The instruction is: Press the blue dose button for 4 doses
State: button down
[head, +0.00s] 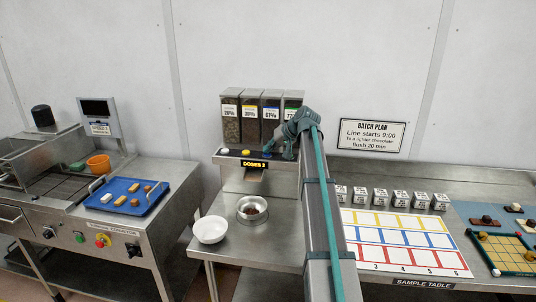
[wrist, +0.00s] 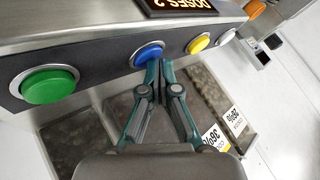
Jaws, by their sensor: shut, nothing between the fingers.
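The blue dose button (wrist: 147,54) sits on the dispenser's dark button strip between a green button (wrist: 50,85) and a yellow button (wrist: 199,43). My gripper (wrist: 163,64) is shut and empty, with its fingertips right beside the blue button's edge in the wrist view. I cannot tell whether they touch it. In the head view my gripper (head: 285,146) is at the right part of the strip, and the blue button (head: 267,154) shows just left of it. The display (head: 254,164) reads DOSES 2. A metal bowl (head: 252,210) with brown pieces stands under the spout.
A white button (head: 224,152) is at the strip's left end. Labelled hoppers (head: 250,106) rise behind the strip. An empty white bowl (head: 211,230) stands left of the metal one. A blue tray (head: 128,193) lies at left; a coloured grid sheet (head: 402,243) lies at right.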

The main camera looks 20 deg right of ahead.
aim_at(269, 154)
jog(key=shift+r, duration=0.4)
jog(key=shift+r+p, duration=1.45)
jog(key=shift+r, duration=1.6)
jog(key=shift+w+a, duration=0.1)
jog(key=shift+a, duration=0.2)
jog(key=shift+d+f+m+t+h+b, duration=0.1)
jog(key=shift+f+m+t+h+b, duration=0.25)
jog(key=shift+f+m+h+b, duration=0.95)
jog(key=shift+d+f+m+t+h+b, duration=0.1)
jog(key=shift+f+m+t+h+b, duration=0.25)
jog(key=shift+f+m+h+b, duration=0.95)
